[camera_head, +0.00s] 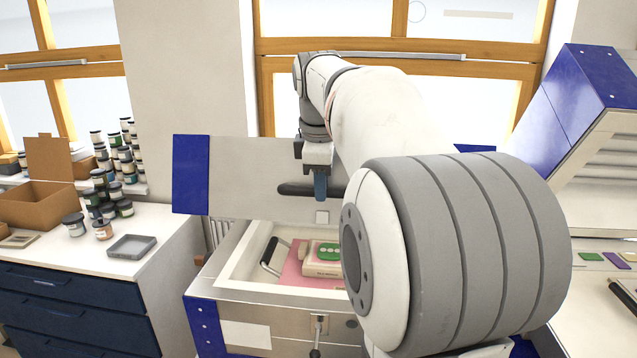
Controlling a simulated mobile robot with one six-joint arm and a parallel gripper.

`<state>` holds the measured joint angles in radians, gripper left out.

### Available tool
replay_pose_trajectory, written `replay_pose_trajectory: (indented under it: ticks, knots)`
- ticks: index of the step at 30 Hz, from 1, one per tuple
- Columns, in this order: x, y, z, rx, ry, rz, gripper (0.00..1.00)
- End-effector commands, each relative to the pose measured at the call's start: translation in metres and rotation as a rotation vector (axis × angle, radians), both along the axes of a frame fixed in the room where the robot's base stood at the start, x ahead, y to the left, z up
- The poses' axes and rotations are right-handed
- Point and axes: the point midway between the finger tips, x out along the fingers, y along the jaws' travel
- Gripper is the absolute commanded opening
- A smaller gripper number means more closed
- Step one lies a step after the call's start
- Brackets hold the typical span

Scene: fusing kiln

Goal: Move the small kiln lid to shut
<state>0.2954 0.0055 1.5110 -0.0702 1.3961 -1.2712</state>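The small kiln (258,305) stands in front of me with its chamber open at the top. Its lid (250,178) is raised behind the chamber, a grey panel with a blue left end. A dark bar handle (296,189) crosses the lid's lower part. My gripper (321,190) points down at this handle, and its bluish fingers overlap the bar. I cannot tell whether they are closed on it or just in front of it. My arm hides the lid's right part and the kiln's right side.
A pink item (292,276) and a cream block with a green top (322,262) lie inside the chamber. A latch (318,325) is on the kiln's front. A larger blue-and-white raised lid (590,110) stands at right. Jars, a cardboard box (40,205) and a grey tray (132,246) occupy the left counter.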

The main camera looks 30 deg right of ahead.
Motion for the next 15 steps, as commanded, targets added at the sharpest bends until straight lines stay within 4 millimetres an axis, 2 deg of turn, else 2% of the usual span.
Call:
replay_pose_trajectory:
  ticks: [1, 8, 15]
  knots:
    - [0.0000, 0.0001, 0.0001, 0.000, 0.000, 0.000, 0.19]
    - [0.0002, 0.0002, 0.0002, -0.001, -0.001, 0.000, 0.00]
    - [0.0004, 0.0003, 0.0003, -0.001, -0.002, 0.001, 0.00]
